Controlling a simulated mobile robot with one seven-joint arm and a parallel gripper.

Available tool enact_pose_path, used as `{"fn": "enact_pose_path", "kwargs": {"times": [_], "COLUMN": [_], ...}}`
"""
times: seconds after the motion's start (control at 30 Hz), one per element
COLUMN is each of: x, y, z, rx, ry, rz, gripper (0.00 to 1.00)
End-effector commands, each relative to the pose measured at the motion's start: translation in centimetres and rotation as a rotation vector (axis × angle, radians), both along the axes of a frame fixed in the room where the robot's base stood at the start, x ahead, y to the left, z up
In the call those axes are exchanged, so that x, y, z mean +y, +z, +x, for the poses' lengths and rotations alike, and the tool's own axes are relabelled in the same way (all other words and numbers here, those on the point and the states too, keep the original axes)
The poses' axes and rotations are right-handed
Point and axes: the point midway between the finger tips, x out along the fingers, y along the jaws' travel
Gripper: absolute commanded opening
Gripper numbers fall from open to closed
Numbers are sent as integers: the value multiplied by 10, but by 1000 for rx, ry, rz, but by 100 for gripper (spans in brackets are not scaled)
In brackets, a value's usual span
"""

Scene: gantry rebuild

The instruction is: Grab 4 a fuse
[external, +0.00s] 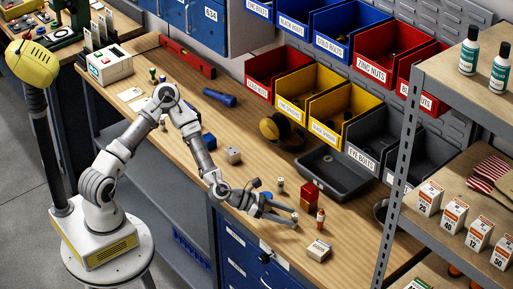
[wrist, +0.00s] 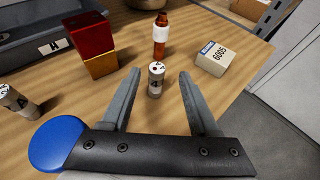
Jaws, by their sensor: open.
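A small pale grey fuse (wrist: 155,82) stands upright on the wooden bench in the wrist view, with a dark 4 on its side. My gripper (wrist: 160,76) is open, with one finger to each side of this fuse and gaps showing on both sides. In the external view my gripper (external: 293,215) reaches low over the bench, and the fuse (external: 295,217) shows small at its fingertips. A second similar fuse (wrist: 17,102) stands at the left of the wrist view, outside the fingers; its marking looks like a 2. It also appears in the external view (external: 280,185).
An orange bottle with a white label (wrist: 160,38) stands just behind the fuse. A red block and a yellow block (wrist: 92,45) sit behind left. A 6005 box (wrist: 215,58) lies right, near the bench edge. A dark tray (external: 335,178) and a metal shelf (external: 400,190) stand beyond.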

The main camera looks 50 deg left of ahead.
Motion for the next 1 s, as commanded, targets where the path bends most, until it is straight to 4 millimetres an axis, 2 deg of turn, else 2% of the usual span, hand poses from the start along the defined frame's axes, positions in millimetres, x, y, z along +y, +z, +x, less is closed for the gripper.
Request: {"fn": "enact_pose_path", "kwargs": {"times": [0.27, 0.6, 0.93, 1.0], "x": [-11, -34, -37, -37], "y": [-8, -27, -30, -30], "z": [12, 41, 45, 45], "rx": [-1, 0, 0, 0], "ry": [0, -1, 1, 1], "rz": [1, 0, 0, 0], "gripper": [62, 62, 62, 49]}}
